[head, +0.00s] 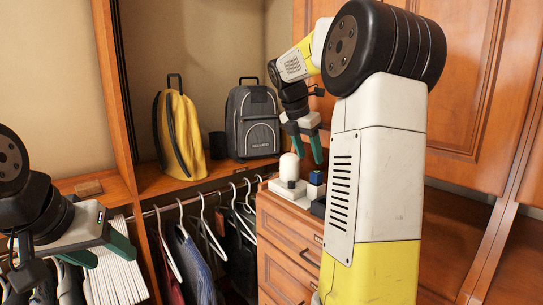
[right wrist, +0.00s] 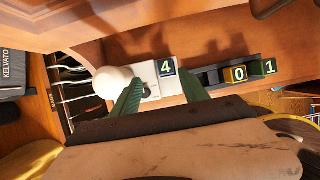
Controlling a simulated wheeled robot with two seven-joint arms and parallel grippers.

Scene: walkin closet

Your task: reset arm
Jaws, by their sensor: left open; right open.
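My left gripper (head: 106,252) is at the lower left in the head view, open and empty, near the hanging clothes. My right gripper (head: 306,143) is open, its green fingers pointing down above the drawer cabinet top. Below it stands a white block-shaped stand with a rounded white knob (head: 289,168). A dark blue cube (head: 316,178) is beside the knob. In the right wrist view the right gripper (right wrist: 165,92) has its fingers apart, with the white stand (right wrist: 147,84) and a blue cube marked 4 (right wrist: 166,67) beyond them. Nothing is visibly held.
A dark tray (right wrist: 208,78) holds a yellow cube marked 0 (right wrist: 236,74) and a green cube marked 1 (right wrist: 263,67). A yellow bag (head: 180,135) and a grey backpack (head: 252,122) stand on the shelf. Clothes hang below. Wooden cabinet doors (head: 470,90) are at right.

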